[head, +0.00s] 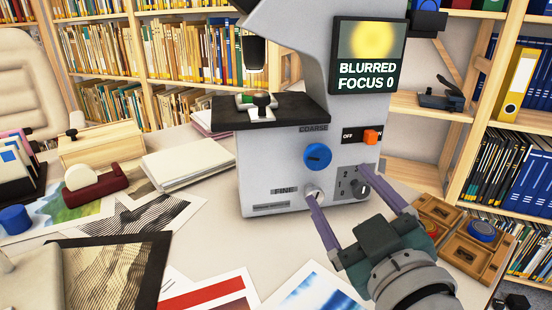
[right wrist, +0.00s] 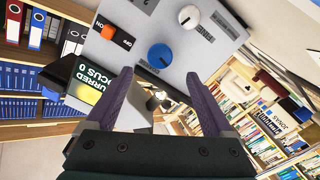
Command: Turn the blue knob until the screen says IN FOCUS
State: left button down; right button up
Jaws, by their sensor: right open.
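A grey microscope-like device (head: 285,140) stands on the desk. Its screen (head: 367,55) reads BLURRED, FOCUS 0, with a blurry yellow spot; the screen is upside down in the right wrist view (right wrist: 84,82). The round blue knob (head: 317,156) is on the front, below the label COARSE. It also shows in the right wrist view (right wrist: 160,55), just beyond and between the fingertips. My right gripper (head: 338,184) is open and empty, its purple fingers pointing at the front panel, below and right of the blue knob in the head view. My left gripper is out of view.
A pale knob (head: 313,191) sits by the label FINE, partly behind a finger. A wooden tray (head: 448,243) stands at right; prints (head: 210,292) cover the front desk.

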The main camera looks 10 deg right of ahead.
aim_at(320, 160)
pick_arm(q)
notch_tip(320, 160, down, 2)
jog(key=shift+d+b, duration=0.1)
jog(key=shift+b, duration=0.8)
pick_arm(e)
jog(key=w, duration=0.6)
jog(key=shift+w+f, duration=0.1)
jog(key=shift+w, duration=0.1)
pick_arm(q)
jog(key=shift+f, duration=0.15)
pick_arm(e)
jog(key=shift+w, duration=0.7)
jog(key=shift+c, duration=0.3)
jog(key=c, duration=1.3)
